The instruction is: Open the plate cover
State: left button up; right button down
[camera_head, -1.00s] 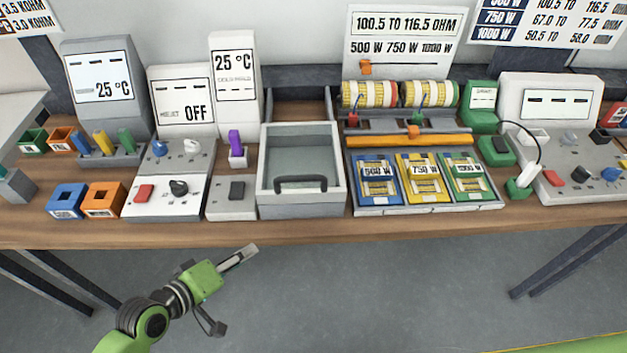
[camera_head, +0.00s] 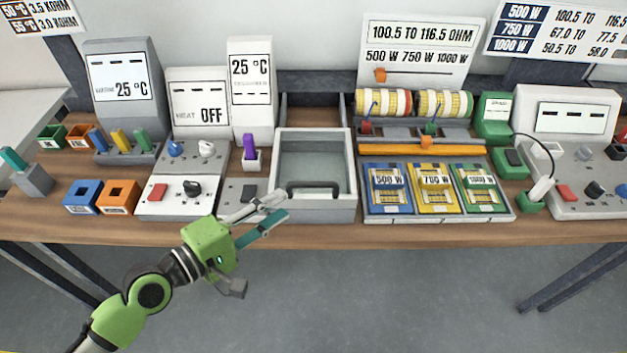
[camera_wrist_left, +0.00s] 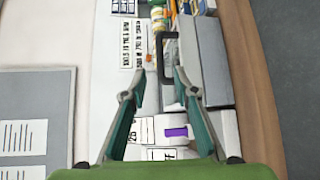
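The plate cover (camera_head: 314,160) is the grey lid with a see-through panel on a box in the middle of the table, and it lies closed. Its dark bar handle (camera_head: 314,188) is along the front edge. In the left wrist view the handle (camera_wrist_left: 168,58) shows ahead, near and partly between the fingertips. My left gripper (camera_head: 284,206) is open and empty, just left of the handle at the cover's front left corner. The two spread fingers also show in the left wrist view (camera_wrist_left: 161,78). I cannot tell whether a finger touches the cover. My right gripper is not in view.
A purple piece (camera_head: 249,146) stands behind that. A tray of blue, yellow and green plates (camera_head: 440,217) is right. The space before the table is free.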

aim_at(310, 187)
pick_arm(q)
jog(key=p+x, duration=0.2)
jog(key=x, duration=0.9)
jog(key=shift+a, duration=0.1)
grip_shut()
